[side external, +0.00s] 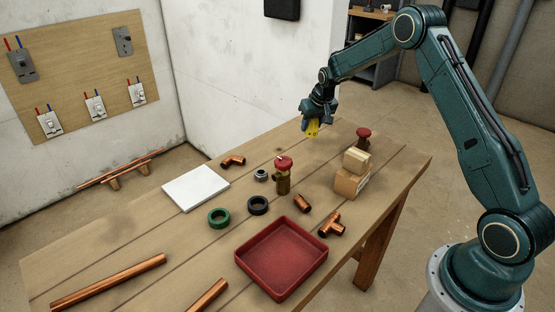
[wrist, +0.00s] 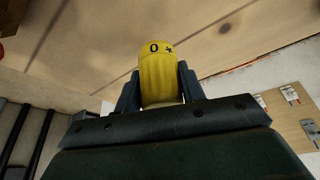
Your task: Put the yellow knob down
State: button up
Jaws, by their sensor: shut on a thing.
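My gripper (side external: 306,122) is above the far edge of the wooden table (side external: 130,238) in the side view. It is shut on the yellow knob (side external: 313,128), which is held in the air clear of the tabletop. In the wrist view the yellow knob (wrist: 160,75) sits between the two fingers of my gripper (wrist: 160,88). The knob's marked end, with a "0" and another symbol, faces the camera's upper side. The far side of the knob is hidden.
Below and to the right stand a red-topped part (side external: 363,136) and stacked boxes (side external: 354,172). A red-capped brass valve (side external: 284,176), a white board (side external: 196,187), a green ring (side external: 219,218), a black ring (side external: 258,205), copper fittings (side external: 332,225) and a red tray (side external: 282,258) share the table.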

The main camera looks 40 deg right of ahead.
aim_at(315, 124)
jog(key=shift+f, duration=0.2)
jog(key=shift+f, duration=2.05)
jog(key=shift+f, duration=0.15)
jog(key=o, duration=1)
jog(key=shift+o, duration=0.2)
jog(key=v, duration=1.1)
jog(key=shift+s+a+r, duration=0.1)
jog(key=shift+s+r, duration=0.2)
jog(key=shift+r, duration=0.3)
